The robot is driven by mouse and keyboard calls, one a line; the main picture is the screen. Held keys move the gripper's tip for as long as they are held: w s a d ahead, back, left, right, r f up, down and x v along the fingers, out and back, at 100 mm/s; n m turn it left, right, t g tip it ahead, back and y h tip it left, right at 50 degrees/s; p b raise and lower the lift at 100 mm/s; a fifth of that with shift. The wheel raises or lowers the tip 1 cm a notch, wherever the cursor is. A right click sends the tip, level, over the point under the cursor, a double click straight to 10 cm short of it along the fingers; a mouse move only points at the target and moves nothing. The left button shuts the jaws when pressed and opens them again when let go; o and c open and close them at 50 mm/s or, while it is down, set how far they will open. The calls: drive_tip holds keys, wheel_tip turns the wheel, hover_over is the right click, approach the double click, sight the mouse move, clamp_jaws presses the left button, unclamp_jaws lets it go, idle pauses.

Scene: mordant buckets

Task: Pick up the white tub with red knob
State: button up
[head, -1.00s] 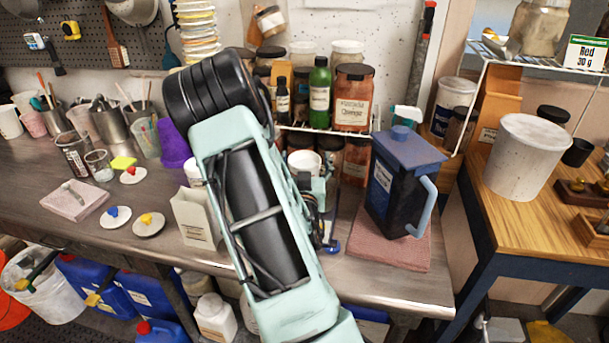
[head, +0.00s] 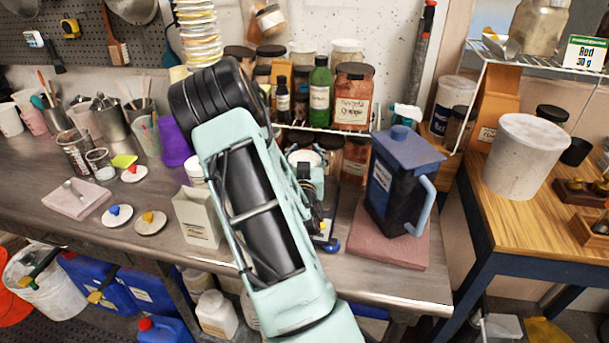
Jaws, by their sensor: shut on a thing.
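A white disc with a red knob (head: 133,173) lies flat on the metal bench at the left, by a yellow-green pad. I cannot make out a taller white tub with a red knob. Similar discs with a blue knob (head: 117,214) and a yellow knob (head: 149,221) lie nearer the bench front. My gripper (head: 322,228) is mostly hidden behind my mint-green arm, over the middle of the bench, far right of the red-knobbed disc. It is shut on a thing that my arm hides. Small blue and yellow parts show beside it.
A grey carton (head: 198,217) stands just left of my arm. A dark blue lidded jug (head: 398,185) stands on a pink slab at the right. Jars crowd a rack behind. A large white bucket (head: 520,155) stands on the wooden table.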

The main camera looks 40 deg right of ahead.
drive_tip(key=c, duration=0.4)
drive_tip(key=shift+c, duration=0.7)
